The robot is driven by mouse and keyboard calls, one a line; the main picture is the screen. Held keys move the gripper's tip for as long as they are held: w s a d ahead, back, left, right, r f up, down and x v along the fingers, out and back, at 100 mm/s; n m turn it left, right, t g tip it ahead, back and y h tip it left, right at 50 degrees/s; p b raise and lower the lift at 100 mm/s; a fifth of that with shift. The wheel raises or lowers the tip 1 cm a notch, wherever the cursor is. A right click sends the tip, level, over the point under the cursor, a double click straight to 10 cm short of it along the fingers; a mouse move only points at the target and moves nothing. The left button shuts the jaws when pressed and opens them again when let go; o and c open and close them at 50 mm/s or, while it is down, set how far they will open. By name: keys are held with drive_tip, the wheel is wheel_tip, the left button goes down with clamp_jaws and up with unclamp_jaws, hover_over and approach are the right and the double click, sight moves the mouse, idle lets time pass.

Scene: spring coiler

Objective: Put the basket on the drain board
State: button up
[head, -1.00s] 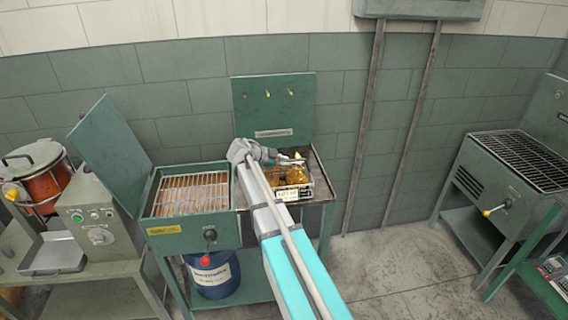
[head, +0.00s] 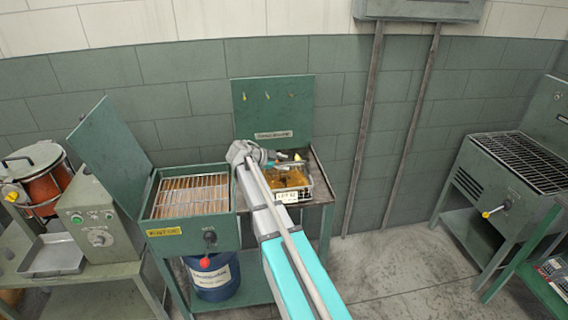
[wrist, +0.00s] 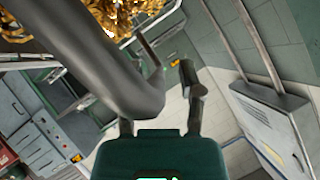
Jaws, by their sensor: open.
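The basket (head: 306,192) is a small wire basket with a white tag on its front. It is at the right part of the middle green station, with golden coils (head: 288,178) in it or just behind its front wires; I cannot tell which. My gripper (head: 286,162) is open, just above the basket's back part. In the wrist view my gripper (wrist: 172,78) shows dark fingers, with golden coils (wrist: 125,15) at the top edge. Contact with the basket cannot be made out. I cannot tell which surface is the drain board; the sign's lettering is unreadable.
An open green box with a wire rack (head: 193,194) stands directly left of the basket. A green back panel (head: 272,105) with hooks rises behind it. A red pot (head: 42,176) and control box are at far left. A grated green station (head: 519,160) stands right, across bare floor.

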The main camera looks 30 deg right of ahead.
drive_tip(key=p+v, duration=0.5)
drive_tip(key=v, duration=0.7)
drive_tip(key=shift+p, duration=0.35)
drive_tip(key=shift+s+f, duration=0.1)
drive_tip(key=s+a+f+n+y, duration=0.3)
drive_tip(key=s+a+n+y, duration=0.1)
drive_tip(key=s+n, duration=0.3)
drive_tip(key=s+a+f+n+y, duration=0.3)
drive_tip(key=s+a+n+y, duration=0.1)
drive_tip(key=s+n, duration=0.4)
drive_tip(key=s+a+f+n+y, duration=0.3)
drive_tip(key=s+n+y, duration=0.1)
drive_tip(key=s+n, duration=0.4)
drive_tip(key=shift+a+n+g, duration=0.4)
drive_tip(key=shift+n, duration=0.4)
drive_tip(key=shift+f, duration=0.15)
